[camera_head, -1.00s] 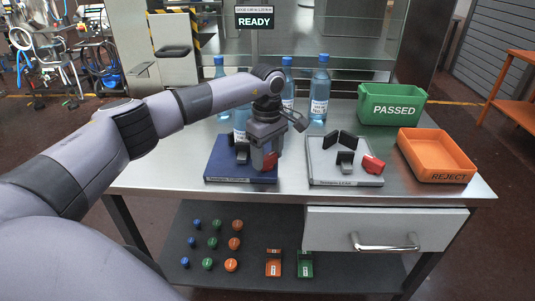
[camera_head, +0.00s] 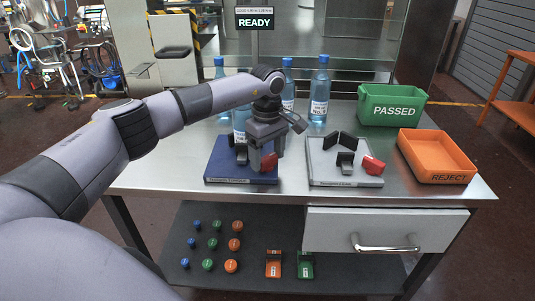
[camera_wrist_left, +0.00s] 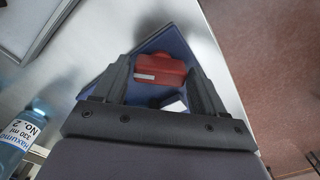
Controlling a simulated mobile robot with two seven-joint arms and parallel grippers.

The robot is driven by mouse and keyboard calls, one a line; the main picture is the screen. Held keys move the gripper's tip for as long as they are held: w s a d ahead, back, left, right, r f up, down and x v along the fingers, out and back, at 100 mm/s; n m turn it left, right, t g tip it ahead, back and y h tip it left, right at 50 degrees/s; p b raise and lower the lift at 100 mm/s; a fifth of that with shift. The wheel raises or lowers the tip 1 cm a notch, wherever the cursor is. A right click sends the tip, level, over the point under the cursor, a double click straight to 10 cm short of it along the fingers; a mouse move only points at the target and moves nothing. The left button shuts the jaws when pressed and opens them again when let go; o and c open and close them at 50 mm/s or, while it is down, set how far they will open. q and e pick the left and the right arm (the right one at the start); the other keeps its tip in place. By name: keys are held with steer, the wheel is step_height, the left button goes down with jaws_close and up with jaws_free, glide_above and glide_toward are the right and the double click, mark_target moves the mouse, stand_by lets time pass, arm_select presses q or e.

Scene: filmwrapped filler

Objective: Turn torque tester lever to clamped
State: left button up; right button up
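A dark blue base (camera_head: 222,170) stands on the bench with a red lever block (camera_head: 268,161) at its right side; its front label is too small to read. My left gripper (camera_head: 264,160) points down over this base, at the red lever. In the left wrist view the fingers (camera_wrist_left: 163,88) are open and apart. The red lever (camera_wrist_left: 160,68) with a white label lies between and beyond the tips, and I see no clear contact. A grey-white base (camera_head: 325,172) to the right carries black parts and another red lever (camera_head: 373,165). My right gripper is not in view.
Several blue-capped bottles (camera_head: 319,95) stand behind the bases. A green PASSED bin (camera_head: 392,108) and an orange REJECT bin (camera_head: 436,158) are at the right. A drawer (camera_head: 385,230) and a lower shelf with coloured knobs (camera_head: 235,244) are below. A sign reads READY (camera_head: 255,22).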

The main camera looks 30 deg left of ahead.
mark_target(268, 157)
arm_select(q)
steer(key=shift+r+b, duration=0.35)
steer(key=shift+r, duration=3.25)
